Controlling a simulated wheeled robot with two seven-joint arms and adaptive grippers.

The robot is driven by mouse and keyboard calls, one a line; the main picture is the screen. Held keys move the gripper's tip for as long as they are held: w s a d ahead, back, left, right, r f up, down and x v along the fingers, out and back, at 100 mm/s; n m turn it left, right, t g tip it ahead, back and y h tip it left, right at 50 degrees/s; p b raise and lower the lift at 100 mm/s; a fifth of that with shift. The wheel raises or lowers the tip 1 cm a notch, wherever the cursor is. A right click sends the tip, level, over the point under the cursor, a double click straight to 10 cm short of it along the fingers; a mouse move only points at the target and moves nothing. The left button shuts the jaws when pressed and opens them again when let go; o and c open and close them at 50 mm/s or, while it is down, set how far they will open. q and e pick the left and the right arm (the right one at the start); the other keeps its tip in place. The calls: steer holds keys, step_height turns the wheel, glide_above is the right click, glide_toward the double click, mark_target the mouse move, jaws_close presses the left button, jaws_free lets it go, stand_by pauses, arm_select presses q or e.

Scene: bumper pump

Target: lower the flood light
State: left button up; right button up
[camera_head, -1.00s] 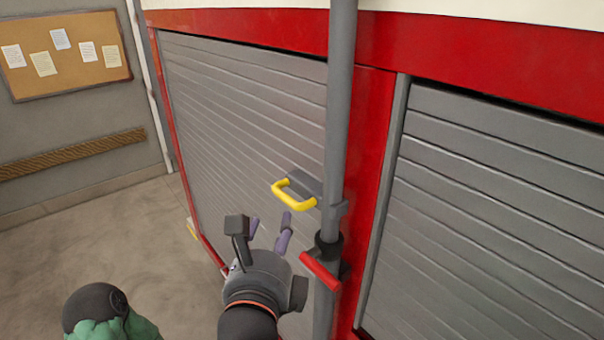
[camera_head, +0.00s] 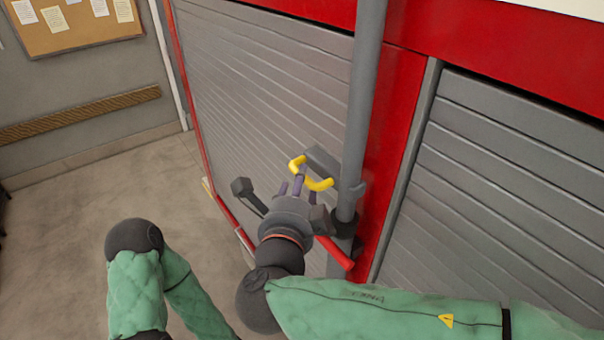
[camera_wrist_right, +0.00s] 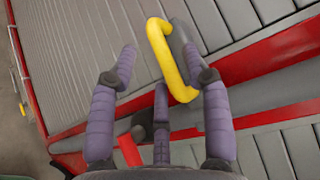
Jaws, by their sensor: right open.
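The flood light itself is not seen; a grey vertical mast (camera_head: 364,100) stands in front of the red truck. A yellow U-shaped handle (camera_head: 322,185) is fixed to it by a grey bracket. Below it, a red lever (camera_head: 336,254) sits at a dark collar. My right gripper (camera_head: 292,184) is open at the yellow handle and hides part of it. In the right wrist view, the handle (camera_wrist_right: 162,50) lies between the spread fingers, nearer the right one; I cannot tell whether they touch. The red lever also shows there (camera_wrist_right: 129,150). My left gripper is out of view.
Grey roller shutters (camera_head: 260,80) in red frames stand close behind the mast. The floor (camera_head: 75,220) at the left is clear. A notice board (camera_head: 80,25) hangs on the far left wall.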

steer(key=shift+w+d+f, duration=0.1)
steer(key=shift+w+d, duration=0.05)
steer(key=shift+w, duration=0.75)
steer(key=shift+w+d+f, duration=0.1)
steer(key=shift+w, duration=0.75)
jaws_close()
